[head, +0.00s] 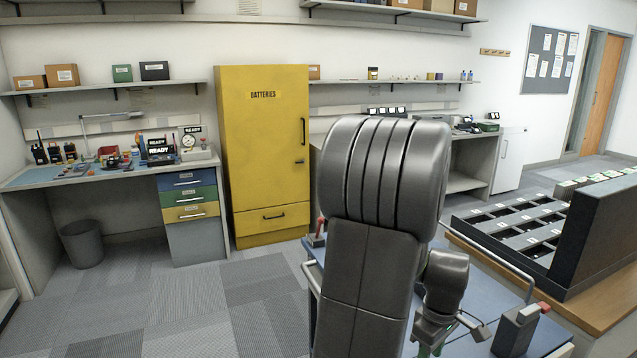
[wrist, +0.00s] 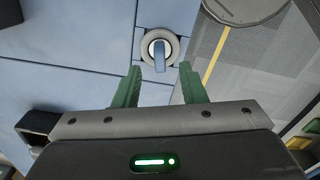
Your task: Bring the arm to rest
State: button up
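My arm rises in the middle of the head view, folded, and its thick grey links hide much of what lies behind. My gripper (wrist: 160,78) shows in the wrist view with two green fingers spread apart and nothing between them. It points at a flat blue surface (wrist: 90,55). A round ring fitting with a blue-grey tab (wrist: 160,55) lies on that surface just past the fingertips; I cannot tell whether they touch it. In the head view the gripper is mostly hidden at the bottom, below the arm.
A yellow batteries cabinet (head: 265,150) stands at the back. A workbench (head: 70,178) with radios is at the left. A wooden-edged counter (head: 600,302) with a black compartment rack (head: 515,220) is close on the right. The carpet floor (head: 190,310) at front left is clear.

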notch_tip(320, 180, down, 4)
jog(key=shift+r, duration=0.1)
jog(key=shift+f, duration=0.3)
jog(key=m, duration=1)
jog(key=shift+b, duration=0.3)
jog(key=m, duration=0.5)
jog(key=shift+m, duration=0.4)
jog(key=m, duration=0.4)
jog(key=shift+a, duration=0.1)
